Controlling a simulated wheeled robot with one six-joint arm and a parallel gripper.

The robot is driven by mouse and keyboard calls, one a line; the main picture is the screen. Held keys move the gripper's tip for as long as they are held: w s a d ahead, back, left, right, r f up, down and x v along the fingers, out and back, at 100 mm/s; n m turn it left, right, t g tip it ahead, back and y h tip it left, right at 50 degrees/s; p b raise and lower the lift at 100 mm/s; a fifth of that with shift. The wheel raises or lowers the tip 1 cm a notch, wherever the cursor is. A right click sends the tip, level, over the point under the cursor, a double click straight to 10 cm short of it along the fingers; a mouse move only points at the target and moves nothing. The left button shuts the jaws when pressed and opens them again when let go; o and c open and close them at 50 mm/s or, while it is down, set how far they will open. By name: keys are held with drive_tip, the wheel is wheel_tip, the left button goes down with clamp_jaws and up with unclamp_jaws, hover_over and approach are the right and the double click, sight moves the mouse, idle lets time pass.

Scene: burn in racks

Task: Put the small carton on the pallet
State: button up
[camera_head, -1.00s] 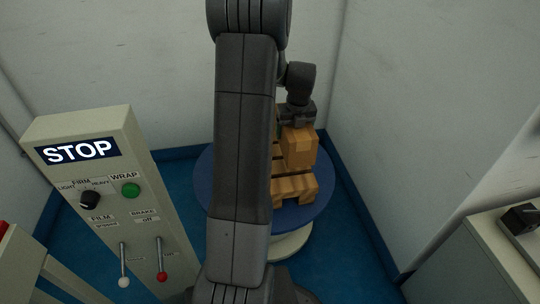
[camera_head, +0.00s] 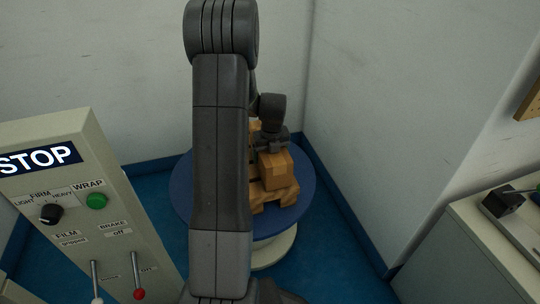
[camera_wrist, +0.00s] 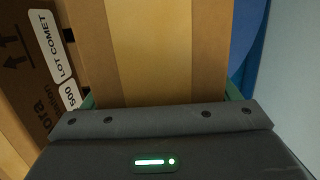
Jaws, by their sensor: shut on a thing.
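The small carton (camera_head: 277,171), brown with a lighter tape band, is at the right side of the pallet in the head view. My gripper (camera_head: 271,146) is shut on it from above, and the carton fills the middle of the wrist view (camera_wrist: 165,50). The wooden pallet (camera_head: 271,199) lies on a round blue turntable (camera_head: 300,207). The carton is over the pallet, low and close to its boards; I cannot tell whether it touches them. Another labelled carton (camera_wrist: 30,75) stands close on the left in the wrist view. My arm hides the pallet's left part.
A control panel (camera_head: 80,190) with a lit STOP sign (camera_head: 38,159), a green button (camera_head: 96,201) and levers stands at the left. Pale walls close in behind and at the right. A counter (camera_head: 470,235) with a dark device is at the right.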

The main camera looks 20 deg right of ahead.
drive_tip(key=shift+f, duration=0.1)
drive_tip(key=o, duration=1.5)
drive_tip(key=r+p, duration=0.1)
drive_tip(key=r, duration=0.3)
drive_tip(key=s+r+p, duration=0.1)
drive_tip(key=r+p, duration=0.1)
drive_tip(key=r, duration=0.2)
drive_tip(key=s+r+p, duration=0.1)
drive_tip(key=r, duration=0.3)
